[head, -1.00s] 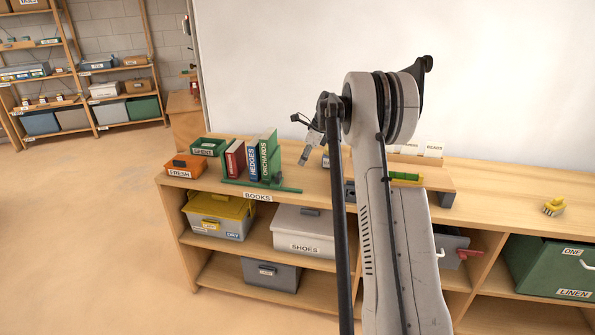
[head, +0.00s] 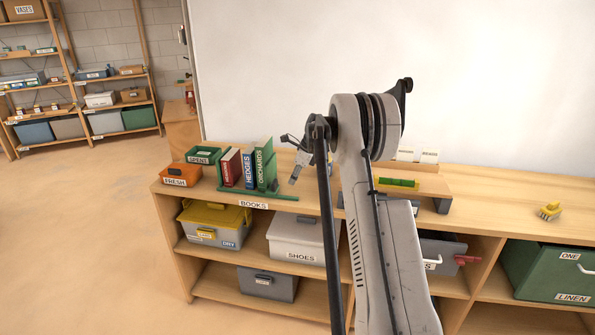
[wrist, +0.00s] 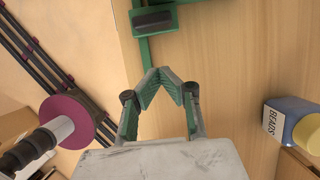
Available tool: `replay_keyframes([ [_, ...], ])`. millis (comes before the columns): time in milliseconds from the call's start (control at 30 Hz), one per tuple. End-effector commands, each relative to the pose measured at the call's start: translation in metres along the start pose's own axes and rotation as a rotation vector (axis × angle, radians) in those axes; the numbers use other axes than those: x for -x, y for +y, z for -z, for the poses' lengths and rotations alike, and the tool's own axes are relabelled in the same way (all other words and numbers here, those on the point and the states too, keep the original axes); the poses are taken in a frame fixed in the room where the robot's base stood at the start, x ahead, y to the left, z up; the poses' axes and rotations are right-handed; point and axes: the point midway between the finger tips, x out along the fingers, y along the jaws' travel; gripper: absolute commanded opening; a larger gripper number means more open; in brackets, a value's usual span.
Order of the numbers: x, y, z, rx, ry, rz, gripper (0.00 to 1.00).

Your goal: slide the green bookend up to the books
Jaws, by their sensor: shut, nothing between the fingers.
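Several books stand upright on the cabinet top at left, including a red book (head: 231,168) and a blue HEDGES book (head: 248,170). An ORCHARDS book is on their right.
An orange FRESH bin (head: 181,175) and green SPENT bin (head: 204,156) are left. A BEADS jar (wrist: 289,119) is at the wrist view's right. A tray with a green block (head: 399,183) stands right of my arm.

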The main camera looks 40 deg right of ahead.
Motion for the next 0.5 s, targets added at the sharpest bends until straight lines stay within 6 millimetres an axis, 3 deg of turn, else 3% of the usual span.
replay_keyframes([
  [100,-0.022,0.000,-0.001,0.001,0.000,0.000,0.00],
  [300,-0.028,0.000,-0.028,0.002,0.000,-0.001,0.00],
  [500,-0.032,0.000,-0.037,0.001,0.000,0.000,0.00],
])
